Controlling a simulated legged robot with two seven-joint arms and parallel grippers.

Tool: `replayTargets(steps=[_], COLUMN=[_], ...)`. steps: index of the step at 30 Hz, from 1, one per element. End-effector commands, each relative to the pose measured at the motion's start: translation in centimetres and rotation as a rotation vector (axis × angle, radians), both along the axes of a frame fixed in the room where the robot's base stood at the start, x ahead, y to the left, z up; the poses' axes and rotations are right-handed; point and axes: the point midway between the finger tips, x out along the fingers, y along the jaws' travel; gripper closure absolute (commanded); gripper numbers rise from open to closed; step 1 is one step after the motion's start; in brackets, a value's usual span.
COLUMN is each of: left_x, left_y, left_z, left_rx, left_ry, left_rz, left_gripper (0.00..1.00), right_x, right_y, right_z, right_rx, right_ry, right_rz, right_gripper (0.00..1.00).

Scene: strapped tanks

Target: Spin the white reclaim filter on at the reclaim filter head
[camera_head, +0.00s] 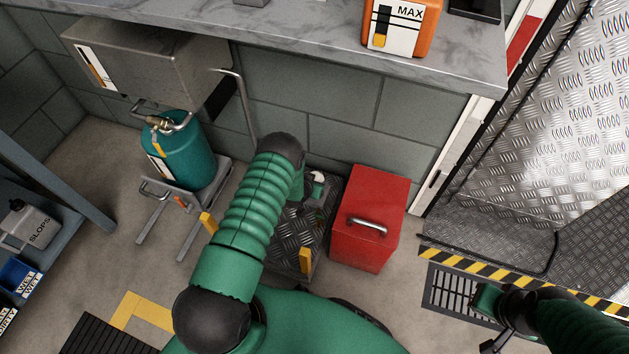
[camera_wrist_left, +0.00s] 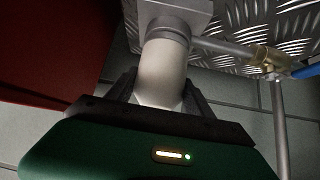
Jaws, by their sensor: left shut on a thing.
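The white reclaim filter (camera_wrist_left: 162,78) is a pale cylinder held upright between the dark fingers of my left gripper (camera_wrist_left: 158,92) in the left wrist view. Its upper end meets a grey collar under the grey filter head (camera_wrist_left: 178,12), in line with it; I cannot tell whether it is threaded. In the head view my arm hides most of the left gripper (camera_head: 308,190), and only a small white patch shows there. My right gripper (camera_head: 494,344) is at the bottom right, dark and partly cut off; its opening is unclear.
A red box (camera_head: 372,215) with a handle stands close right of the left gripper. A chequer-plate base (camera_head: 303,240) lies below it. A teal tank (camera_head: 182,158) stands on a trolley to the left. The grey worktop (camera_head: 300,35) overhangs behind. A pipe with brass fitting (camera_wrist_left: 268,62) runs beside the filter head.

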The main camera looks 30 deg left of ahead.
Motion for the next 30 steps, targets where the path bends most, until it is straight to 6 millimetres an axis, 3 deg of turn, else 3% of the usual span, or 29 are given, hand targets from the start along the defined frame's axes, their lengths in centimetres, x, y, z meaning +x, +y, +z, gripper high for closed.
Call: replayTargets(steps=[4,15,26,30], left_x=[0.1,0.2,0.1,0.3], left_y=[0.6,0.6,0.6,0.7], left_z=[0.1,-0.1,0.1,-0.1], left_rx=[0.003,0.005,0.005,0.007], left_ry=[-0.003,-0.005,-0.003,-0.007], left_rz=[-0.034,-0.368,-0.4,-0.452], left_gripper=[1.0,1.0,1.0,1.0], right_x=[0.0,0.0,0.0,0.0], right_y=[0.0,0.0,0.0,0.0], right_z=[-0.2,-2.2,-2.2,-3.1], right_rx=[0.0,0.0,0.0,0.0], right_ry=[0.0,0.0,0.0,0.0], right_rz=[0.0,0.0,0.0,0.0], right_gripper=[1.0,1.0,1.0,1.0])
